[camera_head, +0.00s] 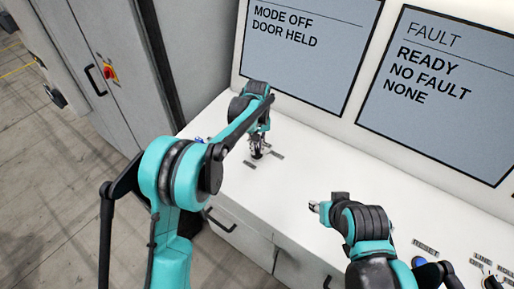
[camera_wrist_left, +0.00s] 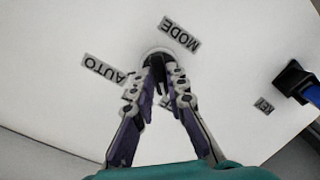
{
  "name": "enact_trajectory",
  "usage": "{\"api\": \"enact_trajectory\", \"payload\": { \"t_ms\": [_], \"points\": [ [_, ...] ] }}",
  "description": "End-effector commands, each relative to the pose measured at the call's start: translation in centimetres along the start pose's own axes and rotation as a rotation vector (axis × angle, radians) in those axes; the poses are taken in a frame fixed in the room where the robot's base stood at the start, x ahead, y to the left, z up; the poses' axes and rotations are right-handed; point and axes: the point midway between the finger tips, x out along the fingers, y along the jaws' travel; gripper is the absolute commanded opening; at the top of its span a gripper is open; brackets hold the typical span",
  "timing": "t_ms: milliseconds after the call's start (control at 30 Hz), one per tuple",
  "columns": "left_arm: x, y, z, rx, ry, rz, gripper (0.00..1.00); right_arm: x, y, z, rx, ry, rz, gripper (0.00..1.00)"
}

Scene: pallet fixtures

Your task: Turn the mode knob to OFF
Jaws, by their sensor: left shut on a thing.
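The mode knob (camera_wrist_left: 157,56) is a small dark knob on a round pale base in the white console top, between the AUTO label (camera_wrist_left: 104,71) and the MODE label (camera_wrist_left: 179,34). My left gripper (camera_wrist_left: 162,68) points down at it with its fingers closed on it; they hide much of the knob and part of another label. In the head view my left gripper (camera_head: 258,151) is down at the console, and the knob is mostly hidden there. The left screen (camera_head: 304,42) reads MODE OFF, DOOR HELD. My right gripper (camera_head: 319,208) hangs over the console, its fingers too small to judge.
The right screen (camera_head: 440,88) reads FAULT, READY, NO FAULT, NONE. A black and blue key switch (camera_wrist_left: 298,82) stands near the KEY label. More controls lie by the RESET label (camera_head: 425,247) at lower right. A grey cabinet (camera_head: 100,60) stands at left.

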Motion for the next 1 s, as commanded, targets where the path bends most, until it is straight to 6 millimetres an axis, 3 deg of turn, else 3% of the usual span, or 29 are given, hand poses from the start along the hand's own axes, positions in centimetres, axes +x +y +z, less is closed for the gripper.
{"api": "enact_trajectory", "payload": {
  "t_ms": [300,333,400,767,1000],
  "points": [
    [-0.1,0.0,-0.1,-0.002,0.002,0.001,0.0,0.0,0.0,0.0,0.0,0.0,0.0,0.4],
    [-0.1,0.0,-0.1,-0.002,0.002,0.001,0.19,0.0,0.0,0.0,0.0,0.0,0.0,0.4],
    [-0.1,0.0,-0.1,-0.002,0.002,0.001,0.34,0.0,0.0,0.0,0.0,0.0,0.0,0.4],
    [-0.4,0.0,0.0,-0.001,0.001,0.0,0.34,0.0,0.0,0.0,0.0,0.0,0.0,0.4],
    [-4.5,0.0,0.0,-0.001,0.001,0.0,0.34,0.0,0.0,0.0,0.0,0.0,0.0,0.4]
  ]
}}
